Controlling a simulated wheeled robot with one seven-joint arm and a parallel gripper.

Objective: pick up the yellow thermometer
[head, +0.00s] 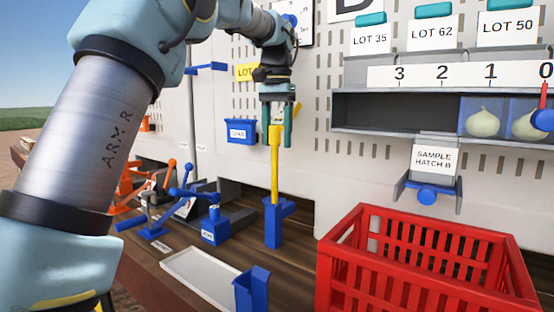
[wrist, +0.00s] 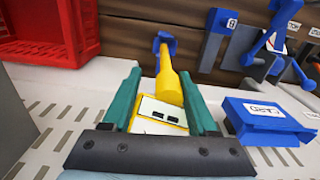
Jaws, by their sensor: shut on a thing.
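The yellow thermometer (head: 275,165) stands upright in the head view, its long stem pointing down. My gripper (head: 277,120) is shut on its upper end from above. In the wrist view, the thermometer's yellow body (wrist: 168,88) and a pale face with dark marks lie between the green fingers of my gripper (wrist: 160,95). The stem's lower end meets the top of a blue holder (head: 273,225) on the wooden bench. The holder also shows beyond the stem in the wrist view (wrist: 165,40). I cannot tell whether the tip is inside it.
A red crate (head: 420,265) stands at the right front. A white tray (head: 200,277) and a small blue holder (head: 252,290) are in front on the bench. Blue levers (head: 213,225) stand left. A blue labelled bin (head: 240,131) hangs on the perforated wall close to my gripper.

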